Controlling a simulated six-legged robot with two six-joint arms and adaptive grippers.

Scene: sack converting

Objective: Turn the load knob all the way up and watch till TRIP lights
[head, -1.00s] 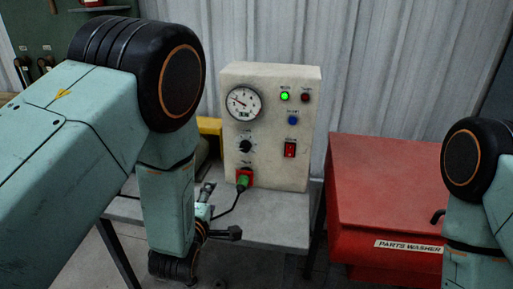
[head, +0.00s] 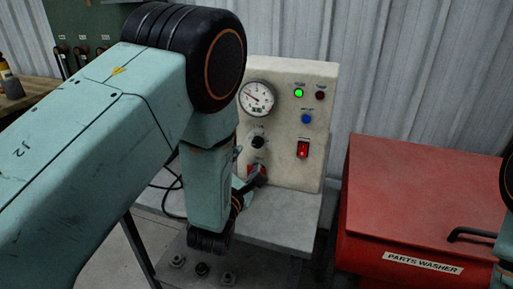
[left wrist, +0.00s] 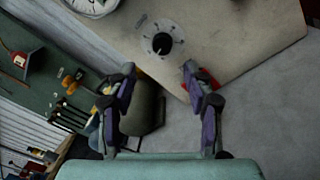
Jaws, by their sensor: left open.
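The cream test panel (head: 318,130) stands on a grey bench. Its load knob (head: 257,142) is black on a pale dial; it also shows in the left wrist view (left wrist: 162,43). My left gripper (head: 249,164) is open and empty just below the knob. In the left wrist view the fingertips (left wrist: 159,69) are spread apart, with the knob just beyond the gap and no visible contact. The round gauge (head: 257,97) has its needle toward the upper left. A green lamp (head: 298,92) is lit. A dark red lamp (head: 320,95) is unlit; its label is too small to read.
A blue button (head: 306,118) and a red rocker switch (head: 303,149) sit right of the knob. A red parts washer (head: 420,195) stands to the right. The grey bench top (head: 285,222) is clear in front of the panel. My left arm covers the panel's lower left.

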